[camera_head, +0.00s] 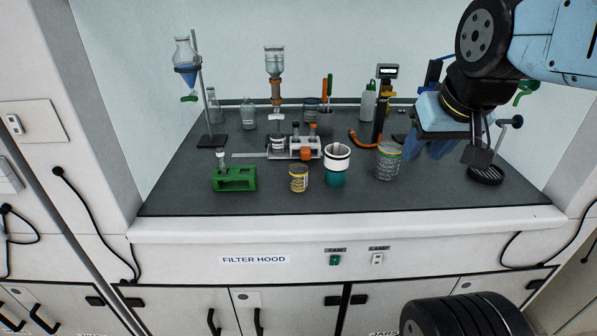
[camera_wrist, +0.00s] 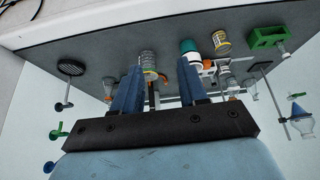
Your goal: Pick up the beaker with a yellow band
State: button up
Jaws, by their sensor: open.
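A small clear beaker with a yellow band (camera_head: 298,179) stands upright near the front middle of the dark worktop. It also shows in the wrist view (camera_wrist: 221,42), to the right of my fingers. My gripper (camera_head: 430,151) hangs over the right part of the worktop, well to the right of this beaker. In the wrist view my gripper (camera_wrist: 160,74) has its blue fingers spread apart, with nothing held between them. A larger clear beaker with a greenish rim (camera_head: 388,162) stands closest to my gripper; in the wrist view it (camera_wrist: 148,63) appears just beyond the fingertips.
A teal and white cup (camera_head: 337,165) stands between the two beakers. A green block (camera_head: 234,178) is on the left, and a white rack (camera_head: 292,147) is behind. A stand with a dark round base (camera_head: 486,175) is on the right. The front strip of worktop is clear.

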jog(key=shift+o, duration=0.2)
jog(key=shift+a, duration=0.1)
jog(key=o, duration=0.3)
jog(key=shift+w+a+r, duration=0.15)
jog(key=shift+w, duration=0.2)
jog(key=o, duration=0.5)
jog(key=w, duration=0.1)
jog(key=w+a+n, duration=0.1)
jog(key=w, duration=0.1)
jog(key=w+a+n+g, duration=0.1)
jog(key=shift+w+a+r, duration=0.15)
jog(key=shift+w, duration=0.25)
jog(key=shift+c, duration=0.2)
jog(key=n+g, duration=0.5)
jog(key=n, duration=0.3)
send_over(298, 177)
jog(key=w, duration=0.3)
notch_tip(298, 177, down, 11)
notch_tip(298, 177, down, 14)
jog(key=shift+s+r, duration=0.15)
jog(key=shift+r, duration=0.1)
